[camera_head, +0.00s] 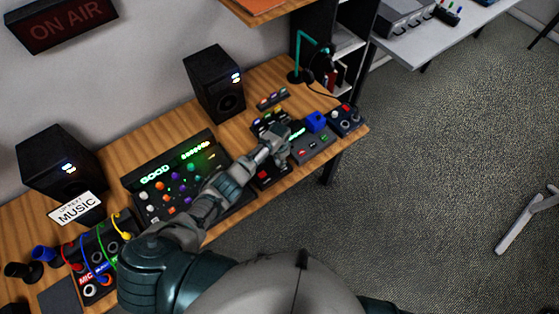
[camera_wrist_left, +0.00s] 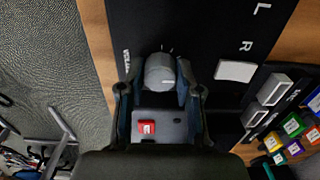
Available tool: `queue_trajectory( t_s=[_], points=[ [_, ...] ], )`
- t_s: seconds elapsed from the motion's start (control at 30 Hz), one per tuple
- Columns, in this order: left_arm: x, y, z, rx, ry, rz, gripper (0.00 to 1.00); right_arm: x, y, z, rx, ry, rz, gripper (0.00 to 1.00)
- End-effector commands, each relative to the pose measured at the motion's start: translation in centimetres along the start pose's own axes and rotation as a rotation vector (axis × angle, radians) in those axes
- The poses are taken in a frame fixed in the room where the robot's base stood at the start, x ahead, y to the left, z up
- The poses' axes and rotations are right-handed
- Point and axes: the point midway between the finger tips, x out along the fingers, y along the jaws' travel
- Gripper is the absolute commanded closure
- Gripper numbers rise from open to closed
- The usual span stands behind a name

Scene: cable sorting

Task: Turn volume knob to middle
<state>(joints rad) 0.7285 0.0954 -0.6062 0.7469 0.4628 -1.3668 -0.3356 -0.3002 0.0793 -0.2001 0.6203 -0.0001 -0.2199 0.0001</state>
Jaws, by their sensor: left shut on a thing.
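The volume knob (camera_wrist_left: 159,70) is a grey round knob on a black panel (camera_wrist_left: 205,25) in the left wrist view, with lettering beside it that seems to read VOLUME. Its white pointer line lies at the lower right of its face; small tick marks show above it. My left gripper (camera_wrist_left: 154,82) is shut on the knob, one finger on each side. A red button (camera_wrist_left: 147,127) on a grey plate shows between the fingers, below the knob. In the head view my left gripper (camera_head: 279,138) is over the small devices at the desk's right part and hides the knob. My right gripper is not in view.
A mixer (camera_head: 180,182) with coloured knobs lies under my left forearm. Speakers (camera_head: 214,84) stand behind.

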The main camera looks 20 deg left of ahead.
Motion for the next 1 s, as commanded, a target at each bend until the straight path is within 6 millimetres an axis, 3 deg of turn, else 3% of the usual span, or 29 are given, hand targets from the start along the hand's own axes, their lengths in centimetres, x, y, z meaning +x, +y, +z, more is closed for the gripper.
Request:
queue_trajectory(
  t_s=[0.17, 0.2, 0.27, 0.3, 0.67, 0.83, 1.0],
  points=[
    [-0.2, -0.1, -0.2, 0.000, 0.005, -0.003, 1.00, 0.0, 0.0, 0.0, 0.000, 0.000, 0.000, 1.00],
    [-0.2, -0.1, -0.2, 0.000, 0.005, -0.003, 0.59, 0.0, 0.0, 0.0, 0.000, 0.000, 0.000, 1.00],
    [-0.2, -0.1, -0.2, 0.000, 0.005, -0.002, 0.44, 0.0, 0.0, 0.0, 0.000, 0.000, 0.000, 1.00],
    [-0.1, -0.1, -0.1, -0.001, 0.004, -0.002, 0.41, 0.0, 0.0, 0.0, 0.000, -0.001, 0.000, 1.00],
    [-0.5, -0.1, -0.1, -0.001, 0.002, -0.001, 0.41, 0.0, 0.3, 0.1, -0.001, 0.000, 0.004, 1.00],
    [-2.9, -0.1, -0.1, 0.000, 0.005, -0.002, 0.41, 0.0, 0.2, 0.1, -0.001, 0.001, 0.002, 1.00],
    [-6.9, -0.1, -0.2, 0.000, 0.005, -0.003, 0.41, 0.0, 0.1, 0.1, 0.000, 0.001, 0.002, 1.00]
  ],
)
